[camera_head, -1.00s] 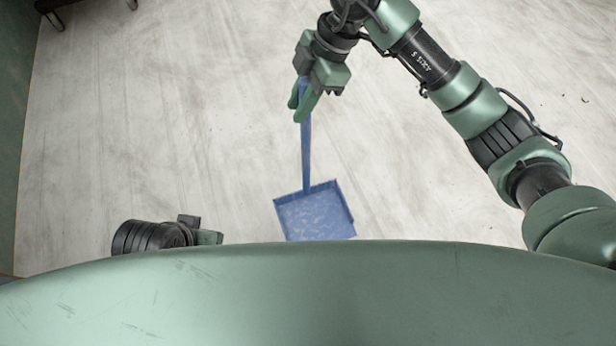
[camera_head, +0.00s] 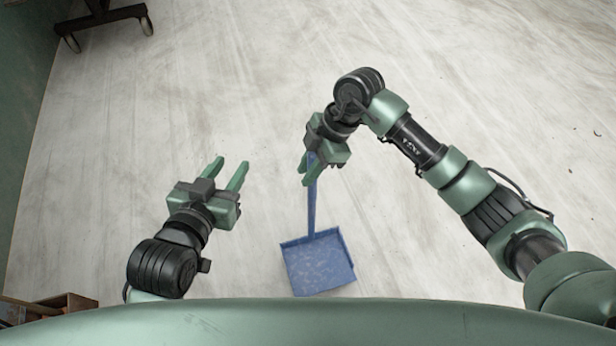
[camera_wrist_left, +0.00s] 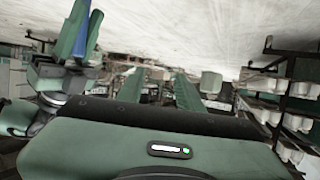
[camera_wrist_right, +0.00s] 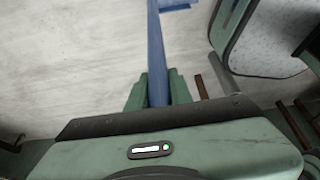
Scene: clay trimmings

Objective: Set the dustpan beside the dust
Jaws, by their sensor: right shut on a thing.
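The blue dustpan (camera_head: 318,264) has a long blue handle (camera_head: 311,208) and a square pan. In the head view its pan points toward my body. My right gripper (camera_head: 308,175) is shut on the handle near its far end, and the handle also runs out between the fingers in the right wrist view (camera_wrist_right: 156,60). I cannot tell whether the pan touches the floor. My left gripper (camera_head: 232,172) is open and empty, to the left of the dustpan. Small dark specks (camera_head: 598,133) lie on the floor at the far right; I cannot tell if they are the dust.
The pale floor (camera_head: 250,80) is mostly clear around both arms. A dark wheeled stand (camera_head: 110,18) is at the top left. A brown wooden box (camera_head: 62,305) is at the lower left. Shelves with white pots (camera_wrist_left: 285,100) show in the left wrist view.

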